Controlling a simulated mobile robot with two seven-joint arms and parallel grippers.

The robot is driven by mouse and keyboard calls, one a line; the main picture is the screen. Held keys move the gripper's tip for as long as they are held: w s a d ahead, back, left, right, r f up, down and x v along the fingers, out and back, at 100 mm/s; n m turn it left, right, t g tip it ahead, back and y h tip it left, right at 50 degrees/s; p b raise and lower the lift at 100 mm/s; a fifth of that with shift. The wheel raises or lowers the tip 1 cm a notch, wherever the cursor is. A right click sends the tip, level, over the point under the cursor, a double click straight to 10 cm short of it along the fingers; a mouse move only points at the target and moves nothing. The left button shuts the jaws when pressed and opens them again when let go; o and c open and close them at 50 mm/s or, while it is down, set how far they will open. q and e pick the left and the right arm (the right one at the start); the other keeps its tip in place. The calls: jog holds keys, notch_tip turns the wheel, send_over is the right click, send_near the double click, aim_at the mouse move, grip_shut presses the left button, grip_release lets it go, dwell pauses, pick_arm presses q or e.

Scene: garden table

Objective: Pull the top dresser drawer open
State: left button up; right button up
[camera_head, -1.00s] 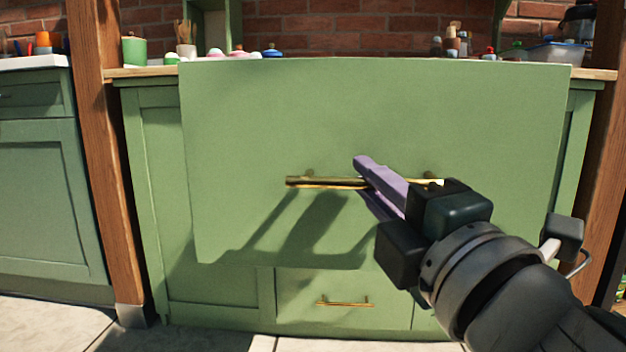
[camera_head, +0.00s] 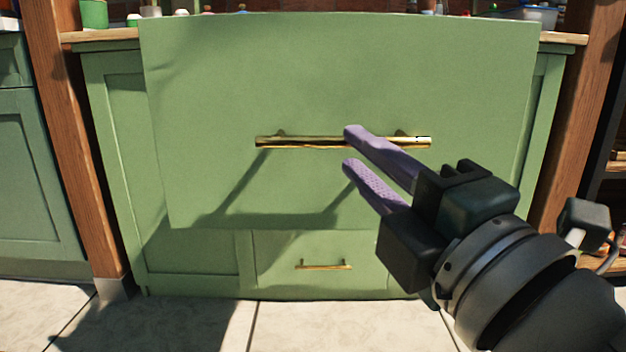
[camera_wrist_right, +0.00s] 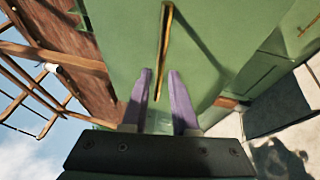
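The top drawer's wide green front (camera_head: 220,90) stands well forward of the dresser body (camera_head: 112,120) and casts a shadow below, so the drawer is pulled out. Its long brass handle (camera_head: 300,142) runs across the front; it also shows in the right wrist view (camera_wrist_right: 164,45). My right gripper (camera_head: 348,148) is open, its two purple fingers apart. In the head view the upper finger overlaps the handle and the lower one is below it. In the wrist view the handle lies between the fingers' lines; I cannot tell whether they touch it. My left gripper is not in view.
A lower drawer with a small brass handle (camera_head: 323,266) is shut beneath. Wooden posts (camera_head: 68,150) flank the dresser, and small items stand on its top, including a green pot (camera_head: 94,14). The paved floor (camera_head: 330,325) in front is clear.

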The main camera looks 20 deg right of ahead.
jog(key=shift+b+v, duration=0.4)
jog(key=shift+v, duration=2.4)
